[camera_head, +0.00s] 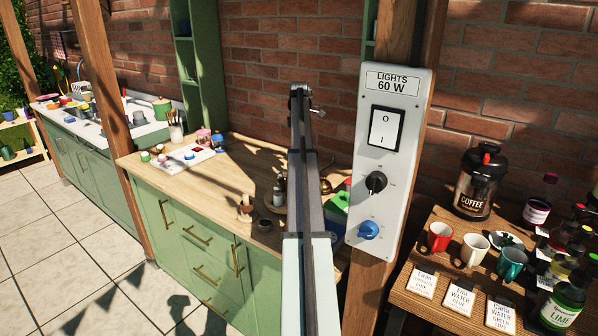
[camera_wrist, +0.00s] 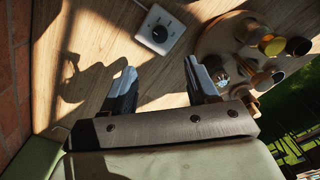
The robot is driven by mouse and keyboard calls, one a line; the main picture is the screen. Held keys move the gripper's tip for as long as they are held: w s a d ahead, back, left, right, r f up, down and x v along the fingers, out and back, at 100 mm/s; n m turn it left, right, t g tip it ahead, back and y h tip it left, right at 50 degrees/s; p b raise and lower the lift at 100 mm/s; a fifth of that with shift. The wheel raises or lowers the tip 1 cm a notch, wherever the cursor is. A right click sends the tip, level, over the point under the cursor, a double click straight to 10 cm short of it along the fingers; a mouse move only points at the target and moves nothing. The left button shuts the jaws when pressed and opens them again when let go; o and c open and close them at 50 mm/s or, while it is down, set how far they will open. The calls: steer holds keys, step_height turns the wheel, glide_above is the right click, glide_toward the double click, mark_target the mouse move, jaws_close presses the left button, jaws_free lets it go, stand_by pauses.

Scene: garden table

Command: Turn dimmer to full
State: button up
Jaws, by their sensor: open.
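A grey control panel (camera_head: 395,165) labelled "LIGHTS 60 W" is fixed to a wooden post. It carries a black and white rocker switch (camera_head: 385,128) marked O and I, a black round knob (camera_head: 376,182) below it, and a blue knob (camera_head: 368,230) lowest. The small print around the knobs is too small to read. In the wrist view a white box with a black dial (camera_wrist: 160,33) lies on the wooden counter, ahead of my gripper (camera_wrist: 159,74). My gripper is open and empty, its two fingers apart. In the head view my arm's far end (camera_head: 302,92) is left of the panel, touching none of its controls.
A wooden counter (camera_head: 262,160) holds a round tray (camera_wrist: 207,42) with several jars. At right a shelf has a coffee flask (camera_head: 478,185), mugs, cards and bottles. Brick wall stands behind. A tiled floor (camera_head: 60,225) is open at left.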

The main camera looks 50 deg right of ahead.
step_height(320, 180, down, 14)
steer(key=shift+r, duration=0.15)
stand_by(0.4)
steer(key=c, duration=1)
steer(key=shift+c, duration=0.2)
